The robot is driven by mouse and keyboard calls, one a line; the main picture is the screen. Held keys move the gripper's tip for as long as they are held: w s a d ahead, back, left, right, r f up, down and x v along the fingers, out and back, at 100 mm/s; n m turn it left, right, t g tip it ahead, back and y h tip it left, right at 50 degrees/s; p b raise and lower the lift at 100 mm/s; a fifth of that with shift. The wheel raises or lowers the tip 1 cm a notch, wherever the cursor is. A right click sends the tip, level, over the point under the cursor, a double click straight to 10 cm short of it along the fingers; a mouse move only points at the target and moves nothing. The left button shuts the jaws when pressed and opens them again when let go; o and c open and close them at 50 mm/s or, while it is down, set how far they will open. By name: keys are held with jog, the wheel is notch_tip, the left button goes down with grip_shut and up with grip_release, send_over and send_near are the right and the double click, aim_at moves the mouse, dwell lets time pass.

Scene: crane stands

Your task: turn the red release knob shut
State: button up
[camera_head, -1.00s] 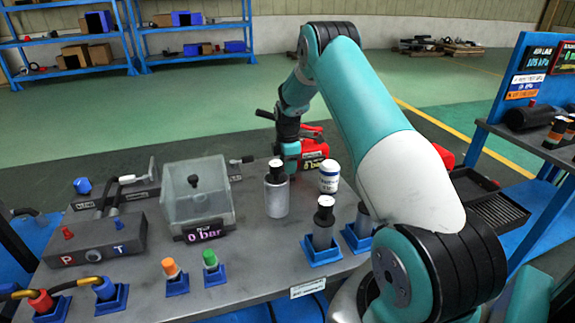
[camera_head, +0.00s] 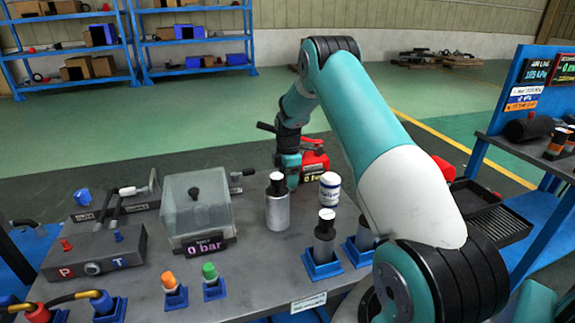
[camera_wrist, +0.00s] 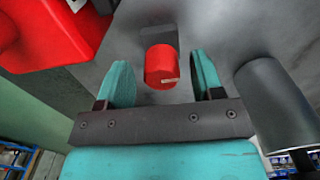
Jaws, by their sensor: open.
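The red release knob (camera_wrist: 161,64) shows in the wrist view as a short red cylinder with a small pale mark on its edge. My gripper (camera_wrist: 163,80) is open, with one teal finger on each side of the knob. There is a visible gap between the knob and each finger, wider on the right; I cannot tell how deep the fingers reach along it. In the head view my gripper (camera_head: 287,178) is low beside the red pump unit (camera_head: 313,163) with its small display. The knob is hidden there behind my gripper.
A grey metal cylinder (camera_wrist: 273,95) stands close to the right finger in the wrist view. In the head view a silver bottle (camera_head: 277,211) and a white jar (camera_head: 330,186) stand near my gripper. A clear box (camera_head: 197,208) reading 0 bar is to the left.

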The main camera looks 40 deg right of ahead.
notch_tip(320, 180, up, 17)
jog(key=b, duration=0.1)
jog(key=shift+r, duration=0.15)
dwell(0.5)
